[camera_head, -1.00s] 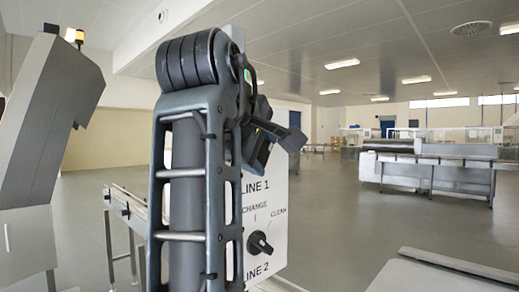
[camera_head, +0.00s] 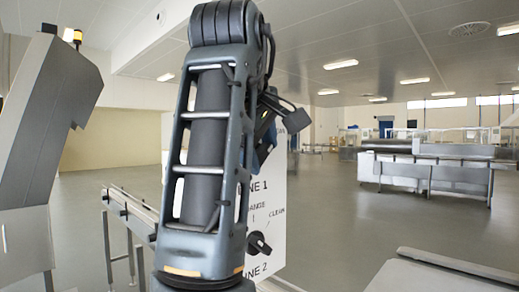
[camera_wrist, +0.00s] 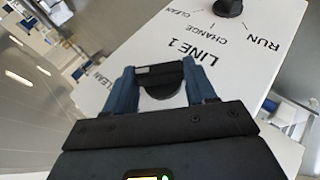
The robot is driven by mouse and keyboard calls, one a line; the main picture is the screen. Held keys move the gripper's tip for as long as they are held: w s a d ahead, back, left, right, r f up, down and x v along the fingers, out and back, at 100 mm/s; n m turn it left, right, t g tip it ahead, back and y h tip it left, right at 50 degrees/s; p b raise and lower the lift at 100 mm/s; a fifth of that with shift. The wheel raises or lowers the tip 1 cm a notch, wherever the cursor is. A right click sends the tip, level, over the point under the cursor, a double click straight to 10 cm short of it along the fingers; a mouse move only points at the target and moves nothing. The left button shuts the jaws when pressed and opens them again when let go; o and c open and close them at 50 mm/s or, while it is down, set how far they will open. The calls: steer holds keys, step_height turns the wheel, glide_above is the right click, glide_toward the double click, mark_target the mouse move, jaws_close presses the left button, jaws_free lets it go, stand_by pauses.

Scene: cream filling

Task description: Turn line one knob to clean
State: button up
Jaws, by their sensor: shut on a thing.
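The line one knob (camera_wrist: 160,91) is black and sits between the two blue fingers of my gripper (camera_wrist: 160,82) in the wrist view. The fingers are shut on it from both sides. Its pointer direction cannot be told, as my gripper covers much of it. A CLEAN label (camera_wrist: 97,81) shows beside the left finger. The LINE 1 label (camera_wrist: 192,52) lies just beyond the fingers. In the head view my arm hides this knob and the fingertips. The white control panel (camera_head: 276,216) stands upright behind my arm.
A second black knob (camera_head: 259,243), above the LINE 2 label, is on the panel's lower part; it also shows in the wrist view (camera_wrist: 228,7). A conveyor (camera_head: 128,211) stands left of my arm.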

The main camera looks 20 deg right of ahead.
steer(key=o, duration=1)
steer(key=shift+o, duration=0.2)
steer(key=v, duration=0.7)
steer(key=shift+s+r+b, duration=0.2)
steer(key=shift+b, duration=0.2)
steer(key=shift+a, duration=0.2)
